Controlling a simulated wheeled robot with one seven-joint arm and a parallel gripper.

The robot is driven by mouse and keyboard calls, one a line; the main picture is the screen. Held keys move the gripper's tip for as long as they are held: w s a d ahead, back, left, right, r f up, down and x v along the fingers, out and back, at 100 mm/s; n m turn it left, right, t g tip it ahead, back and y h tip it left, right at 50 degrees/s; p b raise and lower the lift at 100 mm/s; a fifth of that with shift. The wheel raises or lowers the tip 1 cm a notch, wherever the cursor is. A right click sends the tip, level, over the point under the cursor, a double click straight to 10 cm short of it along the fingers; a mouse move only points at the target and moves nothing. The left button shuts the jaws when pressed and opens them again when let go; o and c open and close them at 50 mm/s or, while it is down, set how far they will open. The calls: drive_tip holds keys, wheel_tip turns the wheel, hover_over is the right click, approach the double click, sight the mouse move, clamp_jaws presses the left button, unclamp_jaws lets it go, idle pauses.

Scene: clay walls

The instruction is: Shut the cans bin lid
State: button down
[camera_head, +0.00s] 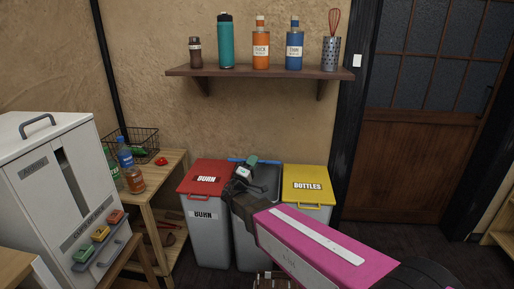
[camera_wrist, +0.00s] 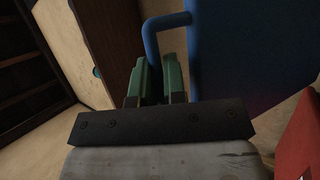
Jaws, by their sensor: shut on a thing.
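The cans bin is the middle bin, a grey body (camera_head: 243,248) between the red and yellow bins, with its dark inside showing. Its blue lid (camera_head: 273,162) is raised, seen as a thin strip at the back. In the wrist view the blue lid (camera_wrist: 250,45) fills the upper right, with its bent blue handle (camera_wrist: 152,38) at its left edge. My gripper (camera_head: 250,163) is over the middle bin by the lid. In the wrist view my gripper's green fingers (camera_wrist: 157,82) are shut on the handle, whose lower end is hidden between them.
A red BURN bin (camera_head: 208,178) stands left and a yellow BOTTLES bin (camera_head: 308,184) right, both with lids down. A shelf (camera_head: 260,72) with bottles hangs above. A wooden side table (camera_head: 160,178) and white cabinet (camera_head: 50,150) stand left. A door (camera_head: 430,150) is at right.

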drive_tip(key=s+f, duration=0.2)
drive_tip(key=f, duration=0.7)
drive_tip(key=s+f, duration=0.3)
drive_tip(key=f, duration=0.7)
drive_tip(key=shift+s, duration=0.25)
drive_tip(key=shift+a+f, duration=0.1)
drive_tip(key=shift+f, duration=0.1)
drive_tip(key=c, duration=1.5)
unclamp_jaws()
drive_tip(key=v, duration=1)
drive_tip(key=shift+s+a, duration=0.15)
drive_tip(key=shift+s, duration=0.25)
